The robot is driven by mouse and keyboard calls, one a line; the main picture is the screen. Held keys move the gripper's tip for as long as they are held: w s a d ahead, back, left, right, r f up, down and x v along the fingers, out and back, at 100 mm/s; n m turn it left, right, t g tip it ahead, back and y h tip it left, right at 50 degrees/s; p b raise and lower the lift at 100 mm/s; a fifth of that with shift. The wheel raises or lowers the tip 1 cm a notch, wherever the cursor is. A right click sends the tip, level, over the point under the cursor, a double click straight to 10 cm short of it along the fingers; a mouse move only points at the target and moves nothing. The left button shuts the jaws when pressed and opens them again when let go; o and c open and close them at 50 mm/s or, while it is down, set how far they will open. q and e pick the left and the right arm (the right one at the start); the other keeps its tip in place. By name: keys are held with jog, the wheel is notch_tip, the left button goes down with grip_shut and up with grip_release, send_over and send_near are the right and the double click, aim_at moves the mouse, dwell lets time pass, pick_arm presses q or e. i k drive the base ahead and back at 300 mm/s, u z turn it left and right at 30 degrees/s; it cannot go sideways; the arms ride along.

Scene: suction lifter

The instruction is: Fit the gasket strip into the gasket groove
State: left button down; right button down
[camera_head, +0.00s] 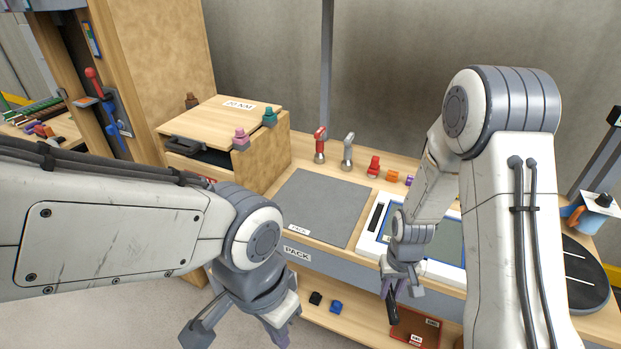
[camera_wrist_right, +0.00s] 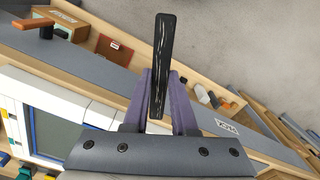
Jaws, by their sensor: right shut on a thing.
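My right gripper (camera_head: 395,292) is shut on a black strip (camera_head: 392,310), which I take to be the gasket strip. In the right wrist view the strip (camera_wrist_right: 161,60) stands up between the two purple fingers (camera_wrist_right: 160,100) and extends well past their tips. A white-framed panel (camera_head: 370,243) with a grey-green screen lies on the bench behind my right gripper. A dark narrow slot (camera_head: 376,216) shows on its left side; I cannot tell whether it is the gasket groove. My right arm hides part of the panel. My left gripper (camera_head: 240,333) is open and empty, in front of the bench.
A grey mat (camera_head: 318,207) lies left of the panel. A wooden box (camera_head: 262,150) stands at the back left. Several small coloured items, including a red one (camera_head: 374,166), line the back. A brown-red tray (camera_head: 417,328) sits on the lower shelf. A black turntable (camera_head: 582,275) is at the right.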

aim_at(375, 219)
jog(key=u, duration=0.55)
jog(key=k, duration=0.6)
jog(key=u, duration=1.05)
jog(key=i, duration=1.05)
jog(key=z, duration=0.7)
jog(key=i, duration=0.55)
jog(key=z, duration=0.65)
jog(key=i, duration=0.5)
